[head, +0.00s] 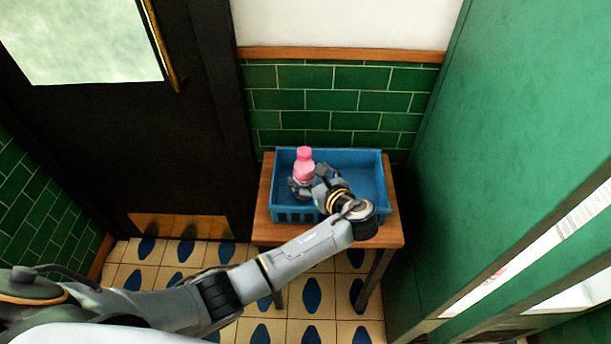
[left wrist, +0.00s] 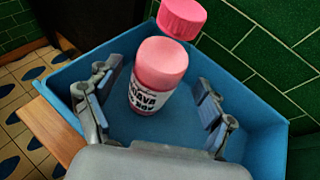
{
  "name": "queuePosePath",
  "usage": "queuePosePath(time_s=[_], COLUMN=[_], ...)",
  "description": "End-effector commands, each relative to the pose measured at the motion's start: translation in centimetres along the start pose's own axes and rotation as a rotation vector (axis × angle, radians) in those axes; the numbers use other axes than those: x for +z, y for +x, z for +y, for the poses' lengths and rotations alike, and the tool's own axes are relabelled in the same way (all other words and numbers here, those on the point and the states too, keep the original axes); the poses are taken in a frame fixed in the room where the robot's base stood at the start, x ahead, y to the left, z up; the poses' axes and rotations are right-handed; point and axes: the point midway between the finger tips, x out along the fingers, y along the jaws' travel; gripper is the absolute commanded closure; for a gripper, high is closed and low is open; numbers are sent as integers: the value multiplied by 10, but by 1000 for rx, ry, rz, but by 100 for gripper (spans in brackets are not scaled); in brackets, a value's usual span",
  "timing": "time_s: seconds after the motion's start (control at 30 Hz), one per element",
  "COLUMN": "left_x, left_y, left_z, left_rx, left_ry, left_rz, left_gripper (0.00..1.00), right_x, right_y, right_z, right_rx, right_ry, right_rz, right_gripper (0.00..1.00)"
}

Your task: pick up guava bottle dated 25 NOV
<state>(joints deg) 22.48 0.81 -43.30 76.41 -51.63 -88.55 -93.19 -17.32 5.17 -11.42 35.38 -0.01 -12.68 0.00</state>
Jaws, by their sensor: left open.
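A pink guava bottle (head: 303,174) with a pink cap stands in a blue crate (head: 289,213), towards its left side. In the left wrist view the bottle (left wrist: 160,72) shows a pale label with "GUAVA" on it; I cannot read a date. Its cap (left wrist: 182,18) appears there with a gap below it, and the neck is not clearly visible. My left gripper (head: 312,182) is open at the bottle. In the left wrist view its fingers (left wrist: 154,98) stand on either side of the bottle, with room on both sides. My right gripper is not in view.
The crate stands on a small wooden table (head: 390,240) against a green tiled wall (head: 330,100). The right part of the crate looks empty. A dark door (head: 180,150) is at the left, and a green panel (head: 500,130) at the right.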

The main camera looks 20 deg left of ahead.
Motion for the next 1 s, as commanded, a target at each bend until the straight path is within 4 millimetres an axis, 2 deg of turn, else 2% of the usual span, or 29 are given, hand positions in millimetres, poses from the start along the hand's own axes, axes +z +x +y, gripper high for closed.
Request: queuePosePath(time_s=[0.1,0.23,0.37,0.73,0.77,1.0], left_x=[0,0,0,0,1,2], left_y=[12,15,14,14,14,14], left_z=[0,0,0,0,0,0], left_rx=[0,-1,-1,-1,-2,-2], left_ry=[1,1,0,0,-1,-1], left_rz=[1,1,1,1,-1,-1], left_gripper=[18,18,18,92,94,94], right_x=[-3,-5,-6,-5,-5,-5], right_y=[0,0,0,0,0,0], right_z=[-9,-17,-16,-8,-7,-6], right_rx=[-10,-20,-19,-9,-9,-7], right_ry=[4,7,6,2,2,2], right_rz=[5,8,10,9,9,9], right_gripper=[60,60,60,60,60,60])
